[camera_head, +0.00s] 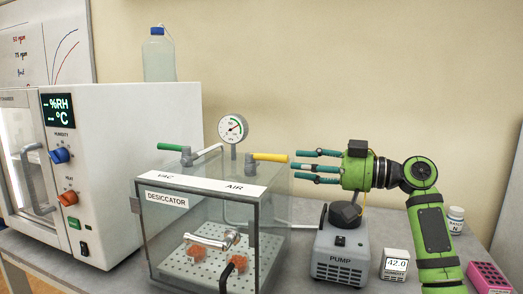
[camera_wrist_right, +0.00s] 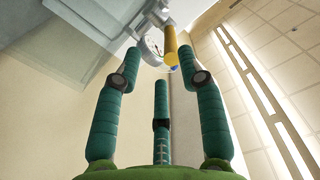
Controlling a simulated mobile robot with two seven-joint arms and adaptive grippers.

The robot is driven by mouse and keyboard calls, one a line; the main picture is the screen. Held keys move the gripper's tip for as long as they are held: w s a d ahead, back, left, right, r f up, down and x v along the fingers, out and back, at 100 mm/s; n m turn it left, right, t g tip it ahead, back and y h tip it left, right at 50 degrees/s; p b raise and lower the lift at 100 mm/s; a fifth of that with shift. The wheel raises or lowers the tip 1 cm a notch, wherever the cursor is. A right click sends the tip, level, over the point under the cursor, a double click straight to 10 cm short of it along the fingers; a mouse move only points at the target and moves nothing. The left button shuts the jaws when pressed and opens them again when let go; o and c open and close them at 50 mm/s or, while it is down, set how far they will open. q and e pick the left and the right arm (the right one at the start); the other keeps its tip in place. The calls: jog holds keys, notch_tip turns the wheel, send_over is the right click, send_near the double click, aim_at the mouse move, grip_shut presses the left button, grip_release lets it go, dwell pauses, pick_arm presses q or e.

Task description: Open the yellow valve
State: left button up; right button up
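The yellow valve (camera_head: 268,157) is a lever handle on top of the clear desiccator box (camera_head: 205,185), at the AIR label. It points to the right, toward my right gripper. My right gripper (camera_head: 304,166) has its green-teal fingers spread and empty, just right of the yellow handle's end and apart from it. In the right wrist view the yellow handle (camera_wrist_right: 171,45) shows ahead, between the fingertips of my right gripper (camera_wrist_right: 168,68) in the picture. A green-handled valve (camera_head: 172,147) sits at the VAC label. My left gripper is not in view.
A pressure gauge (camera_head: 233,128) stands up behind the valves. A pump (camera_head: 340,258) is below my right gripper. A white humidity chamber (camera_head: 130,130) fills the left.

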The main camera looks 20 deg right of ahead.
aim_at(278, 157)
jog(key=shift+n, duration=0.3)
jog(key=a, duration=0.1)
jog(key=a+r+p, duration=0.1)
jog(key=w+a+r, duration=0.1)
jog(key=shift+w+a+p, duration=0.1)
jog(key=shift+a+p, duration=0.2)
jog(key=shift+p, duration=0.05)
jog(key=shift+f+p+x, duration=0.25)
jog(key=shift+p+x, duration=0.1)
jog(key=shift+x, duration=0.9)
jog(key=shift+w+a+f, duration=0.1)
jog(key=shift+w+a, duration=0.1)
jog(key=shift+w, duration=0.2)
grip_shut()
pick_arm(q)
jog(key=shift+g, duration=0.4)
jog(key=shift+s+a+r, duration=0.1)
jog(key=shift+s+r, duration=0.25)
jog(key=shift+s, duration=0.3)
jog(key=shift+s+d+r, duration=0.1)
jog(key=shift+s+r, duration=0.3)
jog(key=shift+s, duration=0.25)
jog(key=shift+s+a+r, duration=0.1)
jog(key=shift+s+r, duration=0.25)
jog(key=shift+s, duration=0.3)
